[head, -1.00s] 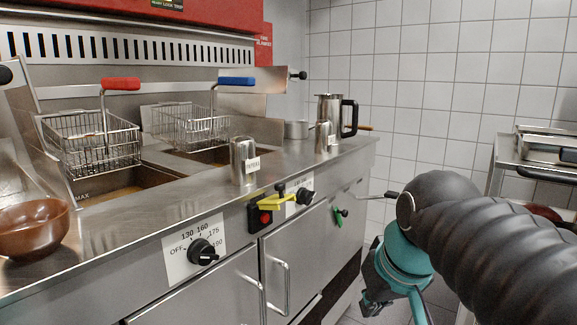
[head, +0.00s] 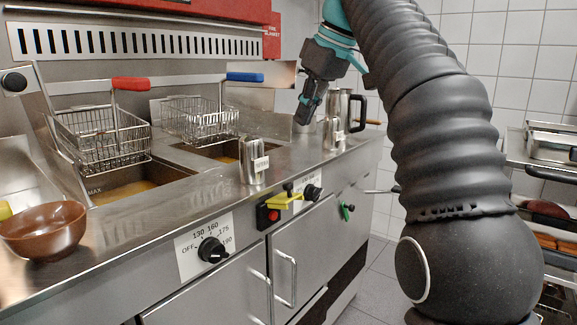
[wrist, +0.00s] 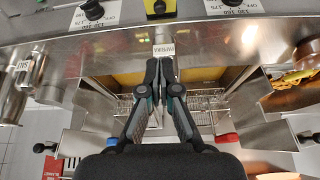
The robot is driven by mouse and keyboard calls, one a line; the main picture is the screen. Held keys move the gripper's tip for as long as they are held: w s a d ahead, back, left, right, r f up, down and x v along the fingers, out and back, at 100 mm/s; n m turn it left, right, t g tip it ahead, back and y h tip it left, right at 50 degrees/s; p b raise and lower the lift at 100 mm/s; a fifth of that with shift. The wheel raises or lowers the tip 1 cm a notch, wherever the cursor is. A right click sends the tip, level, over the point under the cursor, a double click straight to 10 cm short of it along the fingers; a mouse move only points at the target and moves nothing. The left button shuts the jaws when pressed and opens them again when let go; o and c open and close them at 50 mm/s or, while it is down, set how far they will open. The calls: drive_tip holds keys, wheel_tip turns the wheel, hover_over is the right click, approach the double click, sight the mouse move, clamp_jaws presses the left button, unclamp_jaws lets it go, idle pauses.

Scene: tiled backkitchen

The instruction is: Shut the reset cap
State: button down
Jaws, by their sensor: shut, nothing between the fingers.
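The reset cap (head: 284,202) is a yellow flap on the fryer's front panel. It stands open, sticking out to the side of a black box with a red button (head: 273,215) that shows uncovered. In the wrist view, yellow of this unit (wrist: 160,8) shows at the top edge, upside down and partly cut off. My gripper (head: 304,117) points down above the counter, behind and above the cap, touching nothing that I can see. In the wrist view its fingers (wrist: 160,68) are shut and empty, in front of a labelled shaker.
A labelled metal shaker (head: 252,162) stands on the counter above the cap. A second shaker (head: 330,134) and a steel jug (head: 340,108) stand farther right. Black dials (head: 212,250) flank the cap, and fry baskets (head: 105,140) are behind. Floor room lies in front.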

drive_tip(key=b, duration=0.2)
hover_over(289, 183)
drive_tip(key=a, duration=0.1)
drive_tip(key=shift+n, duration=0.4)
drive_tip(key=f, duration=0.6)
drive_tip(key=w+f, duration=0.1)
drive_tip(key=f, duration=0.2)
drive_tip(key=shift+a, duration=0.15)
drive_tip(key=shift+s+d+f+b, duration=0.2)
drive_tip(key=shift+d+f+b, duration=0.1)
drive_tip(key=shift+f, duration=0.35)
drive_tip(key=shift+s+d+f+b, duration=0.2)
drive_tip(key=shift+f+b, duration=0.1)
drive_tip(key=shift+f, duration=0.3)
drive_tip(key=shift+d+f, duration=0.1)
drive_tip(key=shift+f, duration=0.2)
drive_tip(key=shift+s+f, duration=0.1)
